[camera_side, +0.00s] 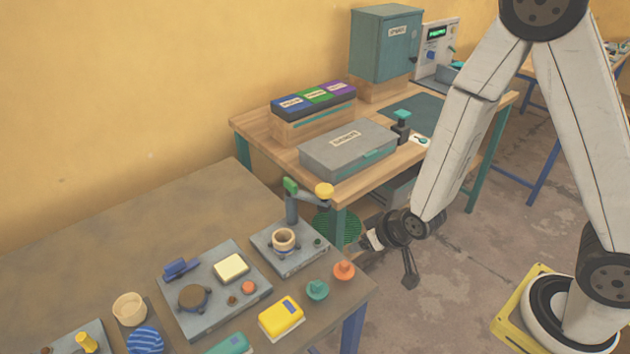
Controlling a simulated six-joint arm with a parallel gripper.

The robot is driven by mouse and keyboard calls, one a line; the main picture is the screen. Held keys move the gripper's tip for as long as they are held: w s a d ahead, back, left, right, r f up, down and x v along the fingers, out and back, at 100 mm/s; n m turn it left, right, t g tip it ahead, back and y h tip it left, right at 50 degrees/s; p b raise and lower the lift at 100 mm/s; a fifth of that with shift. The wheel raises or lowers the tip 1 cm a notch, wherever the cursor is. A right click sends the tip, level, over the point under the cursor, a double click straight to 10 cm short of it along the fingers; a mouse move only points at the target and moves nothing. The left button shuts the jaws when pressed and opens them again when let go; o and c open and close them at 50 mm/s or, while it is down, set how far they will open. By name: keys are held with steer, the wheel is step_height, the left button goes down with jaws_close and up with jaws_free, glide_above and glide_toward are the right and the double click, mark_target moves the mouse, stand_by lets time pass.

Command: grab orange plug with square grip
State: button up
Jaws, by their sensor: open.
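A small orange plug (344,270) sits near the right corner of the brown table, beside a teal plug (317,289). Its grip shape is too small to tell. A small orange knob (249,287) is also on the large grey plate to the left. My gripper (363,242) is open and reaches in from the right, just above and right of the orange plug in the picture. It appears apart from the plug, and its jaws look empty.
A grey press (289,252) with a cup and a yellow-knobbed lever stands just left of my gripper. The grey plate (205,318) with several parts and a yellow box (281,317) are nearby. A wooden bench (372,181) stands behind.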

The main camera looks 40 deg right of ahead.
mark_target(348, 266)
steer(key=f+t, duration=0.1)
steer(key=f, duration=0.1)
steer(key=a+f+t, duration=0.1)
steer(key=f, duration=0.1)
steer(key=shift+a, duration=0.2)
steer(key=shift+s+a+f+t, duration=0.15)
steer(key=shift+s+f+t, duration=0.2)
steer(key=shift+f+t, duration=0.35)
steer(key=shift+s+a+f+n+t, duration=0.1)
steer(key=shift+s+f+n+t, duration=0.2)
steer(key=shift+s+f+t, duration=0.4)
steer(key=shift+w+r, duration=0.2)
steer(key=shift+x, duration=3.85)
jaws_close()
